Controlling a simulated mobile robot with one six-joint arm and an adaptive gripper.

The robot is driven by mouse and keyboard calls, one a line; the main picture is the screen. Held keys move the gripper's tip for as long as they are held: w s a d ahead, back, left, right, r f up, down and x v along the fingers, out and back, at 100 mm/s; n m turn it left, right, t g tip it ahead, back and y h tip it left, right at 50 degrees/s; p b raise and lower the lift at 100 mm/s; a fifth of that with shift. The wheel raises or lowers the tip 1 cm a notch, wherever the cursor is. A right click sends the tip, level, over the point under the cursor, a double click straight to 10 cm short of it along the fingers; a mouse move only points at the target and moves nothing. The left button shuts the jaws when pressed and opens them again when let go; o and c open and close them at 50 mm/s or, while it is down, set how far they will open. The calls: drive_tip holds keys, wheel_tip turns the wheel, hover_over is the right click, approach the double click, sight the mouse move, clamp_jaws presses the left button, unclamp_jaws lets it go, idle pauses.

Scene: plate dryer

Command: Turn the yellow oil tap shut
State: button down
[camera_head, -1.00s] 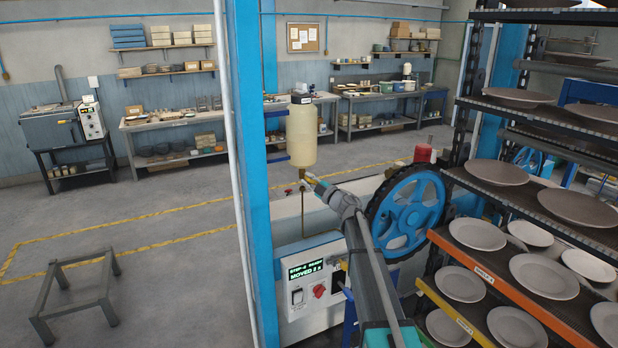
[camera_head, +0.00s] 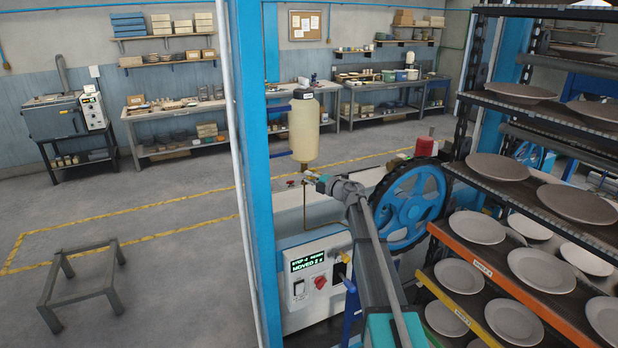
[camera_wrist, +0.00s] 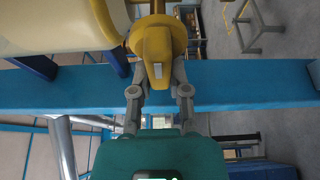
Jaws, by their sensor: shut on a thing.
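The yellow oil tap (camera_wrist: 157,42) is at the top middle of the wrist view, with its handle pointing towards my gripper (camera_wrist: 158,82). My gripper's two fingers are closed on either side of the handle and touch it. In the head view, my gripper (camera_head: 318,182) is just below the cream oil bottle (camera_head: 304,132), at the end of my outstretched arm. There the tap is small and mostly hidden by my gripper. The bottle also shows beside the tap in the wrist view (camera_wrist: 60,22). I cannot tell how far the tap is turned.
A blue post (camera_head: 252,180) stands left of the bottle. A blue handwheel (camera_head: 408,208) is close to the right of my arm. A rack of plates (camera_head: 470,255) fills the right side. A control box (camera_head: 310,285) sits below. Open floor with a low stool (camera_head: 85,285) lies left.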

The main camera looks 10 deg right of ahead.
drive_tip(key=shift+w+d, duration=0.1)
drive_tip(key=shift+w, duration=0.05)
drive_tip(key=c, duration=0.8)
unclamp_jaws()
drive_tip(key=shift+o, duration=1)
drive_tip(key=shift+v, duration=0.85)
drive_tip(key=v, duration=1)
drive_tip(key=shift+s, duration=0.25)
